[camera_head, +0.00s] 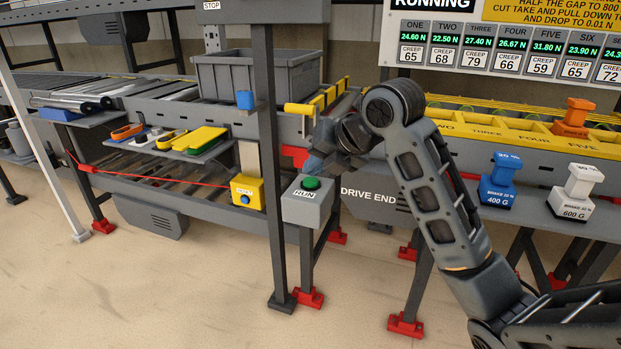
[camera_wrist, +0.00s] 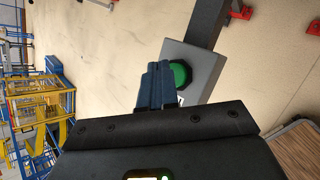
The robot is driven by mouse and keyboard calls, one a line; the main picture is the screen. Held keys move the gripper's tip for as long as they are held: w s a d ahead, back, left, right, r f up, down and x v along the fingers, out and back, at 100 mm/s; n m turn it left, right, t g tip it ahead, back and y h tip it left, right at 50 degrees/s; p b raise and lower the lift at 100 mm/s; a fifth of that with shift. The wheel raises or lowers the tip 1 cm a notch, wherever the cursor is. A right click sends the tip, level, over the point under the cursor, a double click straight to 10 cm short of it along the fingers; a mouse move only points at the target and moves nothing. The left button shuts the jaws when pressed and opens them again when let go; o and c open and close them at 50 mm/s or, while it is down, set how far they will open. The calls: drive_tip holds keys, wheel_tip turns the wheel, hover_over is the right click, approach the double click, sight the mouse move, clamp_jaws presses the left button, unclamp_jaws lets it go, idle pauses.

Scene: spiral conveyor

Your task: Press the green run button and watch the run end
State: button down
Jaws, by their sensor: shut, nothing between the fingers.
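The green run button (camera_head: 311,183) sits on top of a grey box labelled RUN (camera_head: 302,207), on a post at the front of the conveyor. In the wrist view the green button (camera_wrist: 180,75) shows on its grey box (camera_wrist: 203,70), partly hidden behind my fingers. My gripper (camera_head: 316,164) is shut and empty, with its blue-grey fingertips just above the button. In the wrist view the closed fingers (camera_wrist: 156,86) overlap the button's left edge. I cannot tell whether they touch it.
A blue 400 G weight (camera_head: 499,182) and white 600 G weight (camera_head: 574,192) sit right. A board reads RUNNING (camera_head: 433,4).

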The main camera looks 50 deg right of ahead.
sight(315, 182)
drive_tip(key=shift+r, duration=0.25)
drive_tip(key=shift+r+p, duration=1.6)
drive_tip(key=shift+r, duration=1)
drive_tip(key=shift+f, duration=0.1)
